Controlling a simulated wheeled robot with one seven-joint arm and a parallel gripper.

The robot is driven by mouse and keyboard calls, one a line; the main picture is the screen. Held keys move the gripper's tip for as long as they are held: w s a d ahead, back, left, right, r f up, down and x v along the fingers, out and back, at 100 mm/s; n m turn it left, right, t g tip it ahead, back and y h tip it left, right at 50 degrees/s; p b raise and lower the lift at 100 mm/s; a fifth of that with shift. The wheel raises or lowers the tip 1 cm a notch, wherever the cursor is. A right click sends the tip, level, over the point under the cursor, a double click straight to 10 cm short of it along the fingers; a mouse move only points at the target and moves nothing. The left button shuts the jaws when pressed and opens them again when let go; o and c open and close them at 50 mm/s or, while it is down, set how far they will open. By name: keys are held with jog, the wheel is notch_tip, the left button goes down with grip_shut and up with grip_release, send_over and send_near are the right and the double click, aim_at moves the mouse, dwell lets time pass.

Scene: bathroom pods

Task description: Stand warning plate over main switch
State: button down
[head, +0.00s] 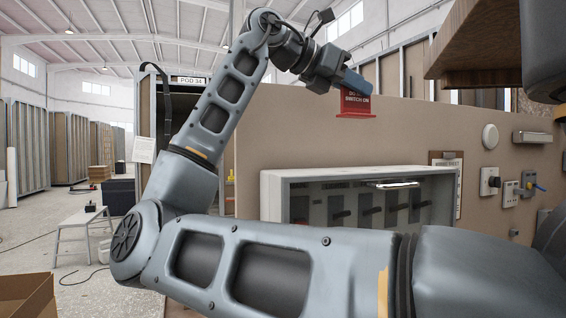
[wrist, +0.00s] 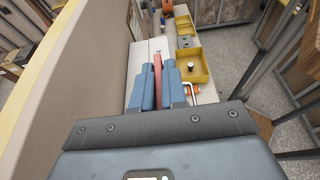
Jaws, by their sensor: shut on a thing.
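The red warning plate (head: 356,107), with white lettering of which "SWITCH ON" is readable, hangs below my gripper (head: 352,82) in the head view. In the wrist view it is a thin red strip (wrist: 157,68) seen edge-on between the two blue fingers of my gripper (wrist: 158,85), which are shut on it. The plate is upright, in front of the brown panel and above the grey switch cabinet (head: 360,174). The cabinet holds a row of dark switch handles (head: 365,212); my arm hides its lower part. I cannot tell which is the main switch.
The brown panel (head: 300,135) stands behind the cabinet. A clipboard (head: 452,160), round fitting (head: 490,137) and sockets (head: 490,181) are on its right. A wooden shelf (head: 480,45) overhangs at upper right. Yellow trays (wrist: 191,67) lie beyond my fingers in the wrist view.

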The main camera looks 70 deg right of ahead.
jog(key=shift+w+a+f+p, duration=0.45)
jog(key=shift+w+a+f, duration=0.25)
jog(key=shift+w+f, duration=1.05)
jog(key=shift+w+a+f+p, duration=0.4)
jog(key=shift+w+a+f, duration=0.3)
jog(key=shift+w+f, duration=1)
jog(key=shift+w+a+f+p, duration=0.45)
jog(key=shift+w+a+f, duration=0.25)
jog(key=shift+w+f, duration=1.05)
jog(key=shift+s+f, duration=0.15)
jog(key=shift+f, duration=0.1)
jog(key=c, duration=1.2)
grip_release()
jog(key=shift+o, duration=0.2)
jog(key=shift+r, duration=0.15)
jog(key=b+v, duration=0.2)
jog(key=v, duration=1)
jog(key=shift+s, duration=0.1)
